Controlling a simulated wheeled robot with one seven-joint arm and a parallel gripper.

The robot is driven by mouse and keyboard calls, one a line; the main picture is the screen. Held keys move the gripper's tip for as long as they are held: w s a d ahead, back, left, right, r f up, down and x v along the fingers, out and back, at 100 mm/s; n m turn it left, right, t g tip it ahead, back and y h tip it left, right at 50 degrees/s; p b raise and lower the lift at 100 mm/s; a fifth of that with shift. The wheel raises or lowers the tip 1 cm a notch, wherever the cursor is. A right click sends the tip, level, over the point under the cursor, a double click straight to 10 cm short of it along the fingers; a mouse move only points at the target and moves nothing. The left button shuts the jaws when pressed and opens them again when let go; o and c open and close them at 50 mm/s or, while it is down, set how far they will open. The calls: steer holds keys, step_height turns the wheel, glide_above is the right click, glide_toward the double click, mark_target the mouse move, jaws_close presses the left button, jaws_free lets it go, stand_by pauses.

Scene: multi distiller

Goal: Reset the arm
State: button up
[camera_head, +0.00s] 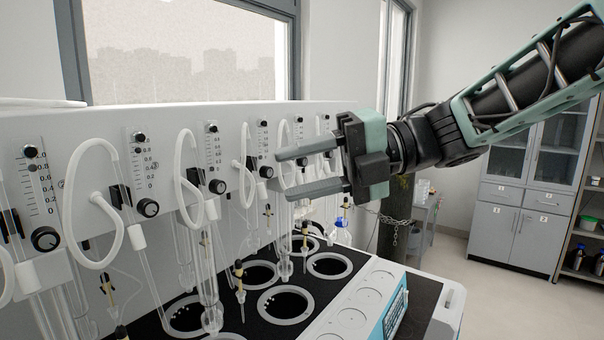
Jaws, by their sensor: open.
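My gripper (276,172) is in the middle of the head view, at the end of my arm, which reaches in from the upper right. Its two grey fingers point left toward the distiller's panel (170,118) and stand apart with nothing between them. The gripper is above the distiller's black deck (240,318). It overlaps part of the panel's right side in the picture, and I cannot tell if it touches the glassware behind it.
The panel carries several flow meters, black knobs and white tubes (75,200). Glass tubes hang over ringed holes (285,305). A chained gas cylinder (395,215), a grey cabinet (520,225) and a shelf stand behind. Open floor (490,300) is at the right.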

steer(key=w+a+f+m+t+h+b, duration=0.1)
steer(key=w+a+f+m+t, duration=0.15)
steer(key=w+m+t, duration=0.4)
steer(key=s+d+f+m+t+h+b, duration=0.1)
steer(key=d+f+m+t+h, duration=0.15)
steer(key=f+m, duration=0.35)
steer(key=s+d+f+m+t+h, duration=0.1)
steer(key=d+f+m+h, duration=0.1)
steer(key=f+m+h, duration=0.35)
steer(key=s+d+f+m+g+h, duration=0.2)
steer(key=s+d+f+m+g, duration=0.1)
steer(key=s, duration=0.4)
steer(key=s+d+f+m+g+h+b, duration=0.1)
steer(key=s+d+f+m+g+h, duration=0.1)
steer(key=s+f+m, duration=0.4)
steer(key=s+d+f+m+g+h, duration=0.2)
steer(key=s+d+f+m+g, duration=0.2)
steer(key=s, duration=0.5)
steer(key=shift+s+f+b, duration=0.2)
steer(key=shift+f+b, duration=0.1)
steer(key=shift+f, duration=0.1)
